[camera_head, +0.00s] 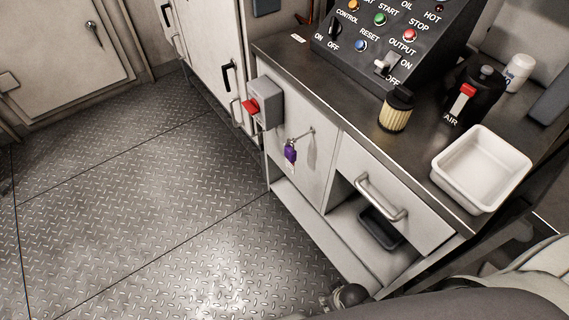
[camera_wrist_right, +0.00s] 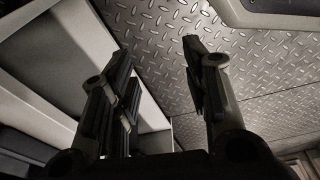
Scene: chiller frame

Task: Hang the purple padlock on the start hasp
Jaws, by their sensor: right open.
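The purple padlock (camera_head: 290,152) hangs from a small peg on the pale front panel of the console cabinet, with a pale tag beside it. I cannot make out for certain which part is the start hasp. A grey box (camera_head: 265,101) with a red handle (camera_head: 250,107) is mounted at the cabinet's left corner, up and left of the padlock. In the right wrist view my right gripper (camera_wrist_right: 160,80) is open, with nothing between its fingers. In the head view, part of my right arm shows low at the bottom, well below the padlock. My left gripper is out of view.
The console (camera_head: 385,40) carries buttons and switches. A ribbed filter (camera_head: 396,112), a black AIR canister (camera_head: 470,98), a white bottle (camera_head: 518,72) and a white tray (camera_head: 483,190) stand on the counter. A drawer handle (camera_head: 381,197) juts out above an open shelf. The plate floor (camera_head: 130,200) is clear.

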